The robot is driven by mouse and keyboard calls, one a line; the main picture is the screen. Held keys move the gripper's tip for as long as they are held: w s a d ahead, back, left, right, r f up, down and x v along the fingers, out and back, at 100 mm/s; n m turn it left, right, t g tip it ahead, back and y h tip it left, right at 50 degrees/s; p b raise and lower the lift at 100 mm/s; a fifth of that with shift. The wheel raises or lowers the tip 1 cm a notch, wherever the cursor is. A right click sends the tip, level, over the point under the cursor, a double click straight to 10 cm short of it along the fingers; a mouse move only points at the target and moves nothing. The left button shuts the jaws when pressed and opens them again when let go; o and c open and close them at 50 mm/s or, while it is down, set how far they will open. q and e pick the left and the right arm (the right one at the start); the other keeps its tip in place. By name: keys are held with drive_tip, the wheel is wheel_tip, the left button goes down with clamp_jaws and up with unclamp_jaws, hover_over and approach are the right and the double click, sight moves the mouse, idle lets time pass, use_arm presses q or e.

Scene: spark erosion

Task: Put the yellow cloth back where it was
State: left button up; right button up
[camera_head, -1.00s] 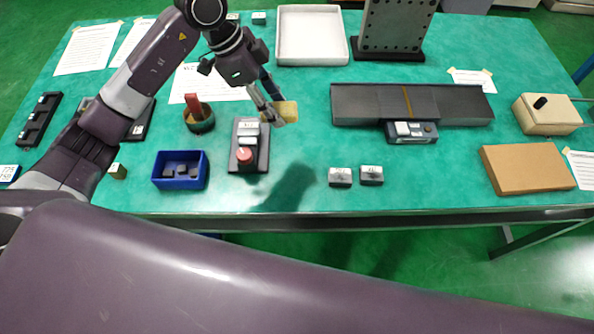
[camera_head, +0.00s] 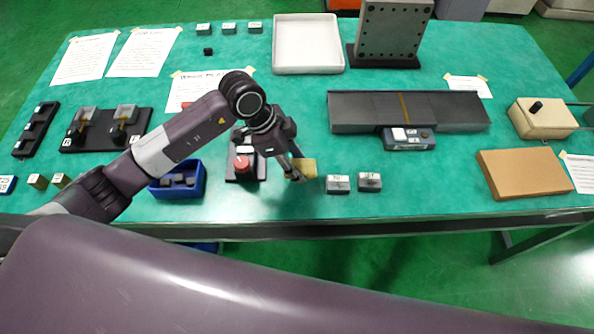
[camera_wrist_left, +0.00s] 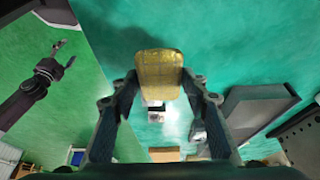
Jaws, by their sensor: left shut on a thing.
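The yellow cloth (camera_head: 307,168) is a small folded pad. My left gripper (camera_head: 298,170) is shut on it, just right of the box with the red button (camera_head: 242,162) and left of two small grey blocks. In the left wrist view the cloth (camera_wrist_left: 159,72) sits between the two fingertips of the left gripper (camera_wrist_left: 159,80). The table surface shows beyond it; the exact gap to the table is hard to tell. My right gripper (camera_wrist_left: 65,54) shows at the left of the wrist view, its fingers apart and empty, away from the table.
Two grey labelled blocks (camera_head: 338,184) and (camera_head: 369,182) stand close to the right. A blue bin (camera_head: 198,181) lies left. A long dark conveyor-like unit (camera_head: 450,112), a white tray (camera_head: 308,68) and a brown box (camera_head: 525,172) are farther off. Green table top is clear between blocks and brown box.

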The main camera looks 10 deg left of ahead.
use_arm(q)
wheel_tip(320, 180, down, 5)
drive_tip(key=shift+r, duration=0.1)
idle(0.4)
drive_tip(key=o, duration=1)
drive_tip(key=shift+f, duration=0.2)
drive_tip(key=shift+r+p, duration=0.25)
drive_tip(key=shift+p, duration=0.05)
drive_tip(key=shift+a+r, duration=0.2)
drive_tip(key=shift+r, duration=0.15)
drive_tip(key=b+v, duration=0.1)
drive_tip(key=v, duration=1)
drive_tip(key=shift+s+a+b, duration=0.1)
drive_tip(key=shift+b, duration=0.25)
